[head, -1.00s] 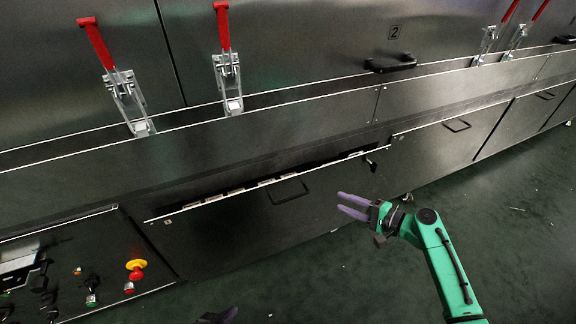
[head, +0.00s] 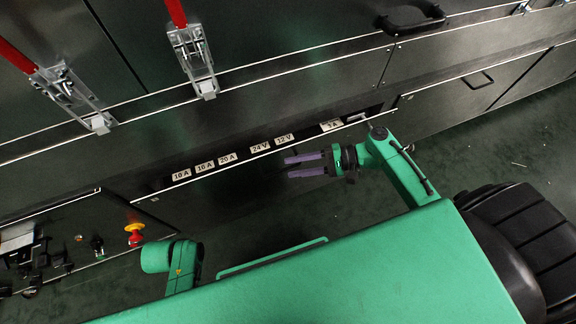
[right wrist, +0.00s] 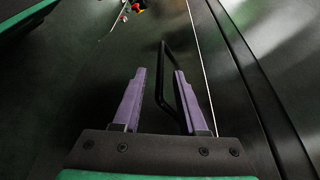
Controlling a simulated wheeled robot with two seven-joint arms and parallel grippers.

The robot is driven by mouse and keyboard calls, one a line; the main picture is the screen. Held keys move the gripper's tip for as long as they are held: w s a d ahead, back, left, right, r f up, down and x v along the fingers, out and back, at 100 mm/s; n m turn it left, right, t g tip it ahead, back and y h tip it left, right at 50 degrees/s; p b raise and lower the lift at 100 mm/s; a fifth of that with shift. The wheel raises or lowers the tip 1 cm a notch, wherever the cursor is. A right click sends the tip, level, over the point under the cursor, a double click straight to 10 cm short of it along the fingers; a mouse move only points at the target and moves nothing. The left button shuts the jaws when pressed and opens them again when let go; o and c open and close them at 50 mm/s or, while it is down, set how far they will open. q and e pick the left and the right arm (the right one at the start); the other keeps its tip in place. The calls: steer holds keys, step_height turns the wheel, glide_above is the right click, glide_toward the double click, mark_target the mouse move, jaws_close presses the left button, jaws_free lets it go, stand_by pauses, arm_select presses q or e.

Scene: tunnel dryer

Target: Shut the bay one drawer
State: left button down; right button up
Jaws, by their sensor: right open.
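The bay one drawer (head: 225,192) is a dark front panel with a light top edge, low on the machine. It stands slightly open, and labels such as 10 A, 16 A, 20 A, 24 V and 12 V show in the gap behind that edge. My right gripper (head: 288,166) is in front of the drawer, fingers pointing left in the head view. In the right wrist view its purple fingers (right wrist: 159,72) are apart, with the black drawer handle (right wrist: 161,78) appearing between them. I cannot tell whether they touch it. The left gripper is out of view; only part of my left arm shows.
Red-handled clamps (head: 192,60) sit above the drawer, and a black handle (head: 411,18) is on the panel above right. A control panel with a red and yellow emergency stop (head: 135,234) is at left. Another closed drawer (head: 447,103) is at right. Open floor lies in front.

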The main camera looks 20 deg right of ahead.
steer(key=shift+x, duration=1.25)
steer(key=shift+d, duration=0.1)
jaws_close()
stand_by(0.3)
